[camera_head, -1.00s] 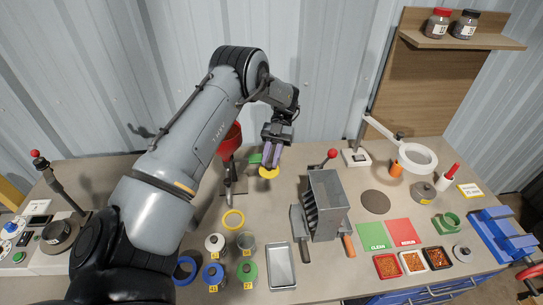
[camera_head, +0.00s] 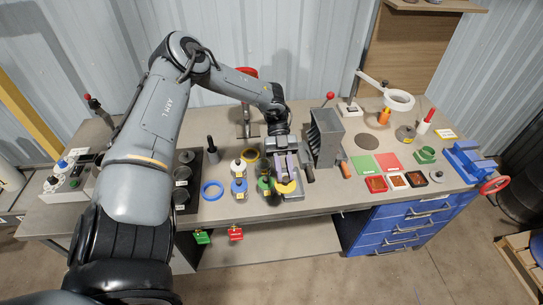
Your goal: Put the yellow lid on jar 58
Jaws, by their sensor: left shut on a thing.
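My left gripper (camera_head: 282,172) comes in from above and is shut on the yellow lid (camera_head: 286,187). A white-lidded jar (camera_head: 238,168) and a blue-lidded jar (camera_head: 239,187) stand further left. An open grey jar seen earlier beside the white-lidded one is now largely hidden near my gripper. The jar numbers are too small to read, so I cannot tell which is 58. My right gripper is not in view.
A tall grey metal hopper (camera_head: 325,137) stands close on the right. Green and red mats (camera_head: 387,161) lie beyond.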

